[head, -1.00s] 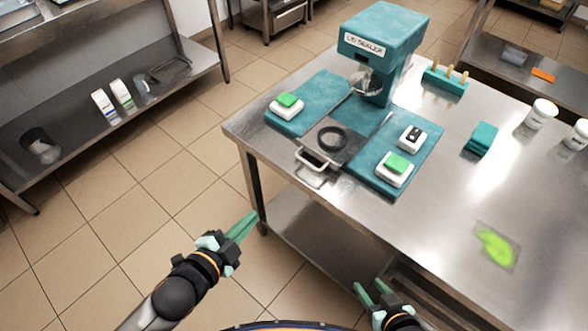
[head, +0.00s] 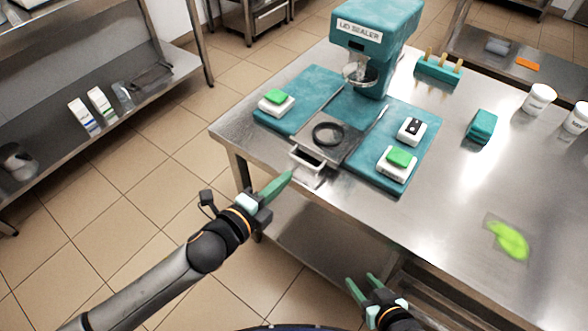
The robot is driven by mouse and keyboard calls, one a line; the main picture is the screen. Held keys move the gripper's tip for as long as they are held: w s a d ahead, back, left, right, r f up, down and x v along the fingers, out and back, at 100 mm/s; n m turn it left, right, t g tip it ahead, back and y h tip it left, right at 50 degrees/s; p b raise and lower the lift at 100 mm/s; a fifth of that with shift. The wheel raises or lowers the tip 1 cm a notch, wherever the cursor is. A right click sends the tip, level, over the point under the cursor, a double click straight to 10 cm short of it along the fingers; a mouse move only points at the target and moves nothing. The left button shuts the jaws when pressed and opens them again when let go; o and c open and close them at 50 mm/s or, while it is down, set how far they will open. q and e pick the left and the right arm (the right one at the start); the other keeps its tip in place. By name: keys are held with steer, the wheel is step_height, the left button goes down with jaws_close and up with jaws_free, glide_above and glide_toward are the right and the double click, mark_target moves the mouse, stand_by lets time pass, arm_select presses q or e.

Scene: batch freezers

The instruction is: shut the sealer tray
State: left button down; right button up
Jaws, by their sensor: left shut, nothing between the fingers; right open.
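The lid sealer (head: 377,40) is a teal machine standing on a teal base on the steel table. Its tray (head: 338,150) is a dark metal slide with a black ring (head: 328,133) on it, pulled out toward the table's front edge. The tray's pale handle (head: 307,161) faces me. My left gripper (head: 289,174) is shut and empty, its fingertips just left of and below the handle; I cannot tell whether they touch it. My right gripper (head: 361,284) is open and empty, low in front of the table, well away from the tray.
White units with green buttons sit left (head: 276,102) and right (head: 397,164) of the tray. A two-button box (head: 412,130), a teal block (head: 481,126), white tubs (head: 538,98) and a green patch (head: 508,240) are on the table (head: 452,195). A shelf (head: 60,130) stands left.

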arm_select(q)
steer(key=x, duration=0.4)
steer(key=shift+w+d+f, duration=0.1)
steer(key=shift+w+d, duration=0.05)
steer(key=shift+w, duration=0.1)
arm_select(e)
steer(key=shift+w+a, duration=0.1)
steer(key=shift+w, duration=0.25)
